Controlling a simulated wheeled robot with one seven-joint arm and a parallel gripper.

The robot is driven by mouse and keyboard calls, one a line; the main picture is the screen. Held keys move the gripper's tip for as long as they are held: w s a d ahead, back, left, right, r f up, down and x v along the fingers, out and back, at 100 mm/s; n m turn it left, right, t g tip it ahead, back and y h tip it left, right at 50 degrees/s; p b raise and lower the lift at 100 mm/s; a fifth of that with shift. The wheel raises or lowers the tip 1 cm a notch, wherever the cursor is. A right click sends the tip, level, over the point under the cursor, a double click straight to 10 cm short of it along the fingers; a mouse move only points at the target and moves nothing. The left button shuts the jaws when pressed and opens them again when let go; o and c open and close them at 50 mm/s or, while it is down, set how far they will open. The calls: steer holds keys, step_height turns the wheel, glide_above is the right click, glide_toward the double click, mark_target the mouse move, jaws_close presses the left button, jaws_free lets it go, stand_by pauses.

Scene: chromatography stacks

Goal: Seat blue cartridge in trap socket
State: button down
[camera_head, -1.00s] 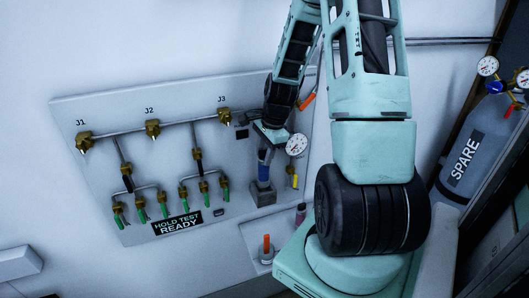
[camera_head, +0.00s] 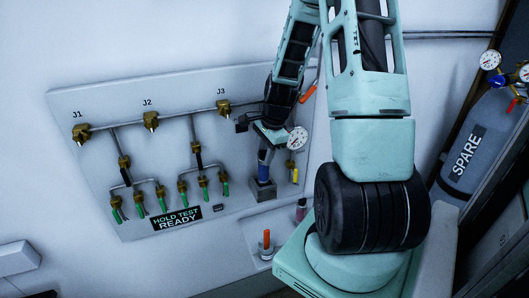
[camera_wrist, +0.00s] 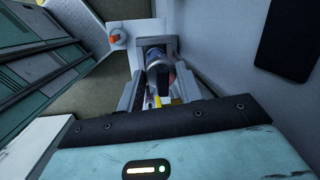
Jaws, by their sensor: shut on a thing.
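The blue cartridge (camera_head: 264,171) stands roughly upright under my gripper (camera_head: 265,154) in the head view. My gripper is shut on its upper part. The cartridge's lower end is at the grey block of the trap socket (camera_head: 262,190) on the wall panel. In the wrist view the cartridge (camera_wrist: 158,72) lies between my gripper's fingers (camera_wrist: 157,90), lined up with the grey socket (camera_wrist: 155,42). How deep its lower end sits in the socket is hidden.
A pressure gauge (camera_head: 297,138) and a yellow-tipped fitting (camera_head: 294,175) are close to the right of my gripper. Brass valves and pipes cover the panel to the left. An orange-capped vial (camera_head: 266,240) stands in a lower tray. A spare gas cylinder (camera_head: 474,140) is at far right.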

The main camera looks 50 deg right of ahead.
steer(key=shift+f, duration=0.15)
steer(key=shift+f+b, duration=0.3)
steer(key=shift+b, duration=0.05)
stand_by(0.3)
steer(key=shift+c, duration=2.3)
jaws_free()
steer(key=shift+w+a+p+v, duration=0.1)
steer(key=shift+w+p+v, duration=0.1)
steer(key=shift+p+v, duration=0.9)
steer(key=shift+w+a+p+v, duration=0.1)
steer(key=shift+w+p+v, duration=0.15)
steer(key=shift+p+v, duration=0.8)
steer(key=shift+w+a+p+v, duration=0.1)
steer(key=shift+w+p+v, duration=0.1)
steer(key=shift+p+v, duration=0.9)
steer(key=shift+r+b, duration=0.3)
steer(key=shift+s, duration=0.15)
